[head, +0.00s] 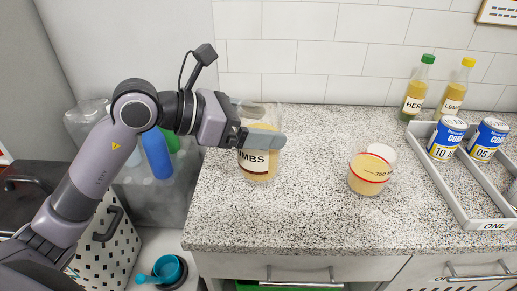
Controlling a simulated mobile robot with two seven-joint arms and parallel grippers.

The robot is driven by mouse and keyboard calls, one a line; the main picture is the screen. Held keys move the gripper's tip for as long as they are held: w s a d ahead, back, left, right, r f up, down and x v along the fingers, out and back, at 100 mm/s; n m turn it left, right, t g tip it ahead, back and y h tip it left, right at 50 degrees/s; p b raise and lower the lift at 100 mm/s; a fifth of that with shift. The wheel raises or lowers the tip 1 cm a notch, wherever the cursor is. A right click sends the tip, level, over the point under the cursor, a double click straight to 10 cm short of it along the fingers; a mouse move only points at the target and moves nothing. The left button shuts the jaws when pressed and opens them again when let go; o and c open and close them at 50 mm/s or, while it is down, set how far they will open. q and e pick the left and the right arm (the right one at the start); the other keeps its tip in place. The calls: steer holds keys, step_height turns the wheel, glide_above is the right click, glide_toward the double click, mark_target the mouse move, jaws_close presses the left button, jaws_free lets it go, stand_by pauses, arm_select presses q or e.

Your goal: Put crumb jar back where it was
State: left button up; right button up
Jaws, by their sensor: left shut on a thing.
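The crumb jar (258,165) is a clear jar with pale yellow contents and a dark-edged label of which "MBS" shows. It appears upright at the left part of the speckled counter (300,215). My left gripper (262,139) comes in from the left and is shut on the jar's upper part; its finger hides part of the jar. I cannot tell whether the jar's base touches the counter. My right gripper is not in view.
A measuring cup (369,184) with a red line stands to the right. A grey tray (450,190) holds cans (445,142). Two bottles (413,98) stand behind. A clear bin (160,185) and a dotted container (100,245) are left, beyond the counter's edge.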

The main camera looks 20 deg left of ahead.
arm_select(q)
steer(key=shift+f, duration=2.75)
steer(key=shift+f+b, duration=0.2)
steer(key=shift+b, duration=0.15)
steer(key=o, duration=0.9)
steer(key=shift+o, duration=0.2)
steer(key=shift+r, duration=0.1)
